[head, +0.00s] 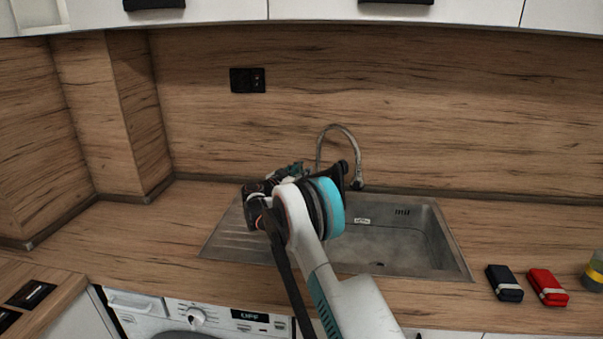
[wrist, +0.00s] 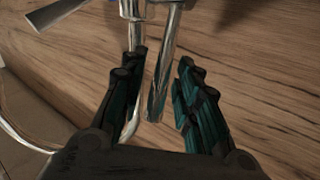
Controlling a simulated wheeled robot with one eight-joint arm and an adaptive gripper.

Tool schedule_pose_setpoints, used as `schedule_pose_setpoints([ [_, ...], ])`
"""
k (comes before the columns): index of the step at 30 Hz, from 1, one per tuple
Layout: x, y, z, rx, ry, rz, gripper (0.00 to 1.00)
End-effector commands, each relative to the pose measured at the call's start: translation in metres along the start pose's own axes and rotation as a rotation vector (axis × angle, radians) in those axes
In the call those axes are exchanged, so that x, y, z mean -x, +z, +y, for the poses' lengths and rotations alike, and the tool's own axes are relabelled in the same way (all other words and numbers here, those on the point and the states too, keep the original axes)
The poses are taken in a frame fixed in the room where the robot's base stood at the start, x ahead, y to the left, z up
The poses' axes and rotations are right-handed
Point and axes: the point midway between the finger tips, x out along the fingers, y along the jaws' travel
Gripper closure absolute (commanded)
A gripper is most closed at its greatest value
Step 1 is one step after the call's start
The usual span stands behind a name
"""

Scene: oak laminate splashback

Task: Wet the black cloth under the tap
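The black cloth (head: 505,283) is a dark folded bundle with a pale band, lying on the worktop right of the sink. The tap (head: 337,131) has a curved chrome spout over the back of the steel sink (head: 440,245); no water shows. My gripper (head: 293,172) is at the back of the sink, by the tap, partly hidden by my arm. In the wrist view my gripper (wrist: 161,72) is open, its dark teal fingers on either side of a chrome rod of the tap (wrist: 160,85). A gap shows on the right; contact on the left is unclear.
The wooden splashback (head: 440,110) rises close behind the tap. The worktop left of the sink is clear.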

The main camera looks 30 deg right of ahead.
Motion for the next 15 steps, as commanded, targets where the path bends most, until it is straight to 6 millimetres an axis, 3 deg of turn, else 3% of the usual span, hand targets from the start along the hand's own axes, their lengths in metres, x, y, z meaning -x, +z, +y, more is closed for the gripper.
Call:
schedule_pose_setpoints([
  [1, 0.0001, 0.0001, 0.0000, 0.000, 0.000, 0.000, 0.88],
  [3, 0.0002, 0.0001, 0.0000, 0.000, 0.000, 0.000, 1.00],
  [15, 0.0070, 0.0074, 0.0055, -0.053, -0.011, 0.088, 1.00],
])
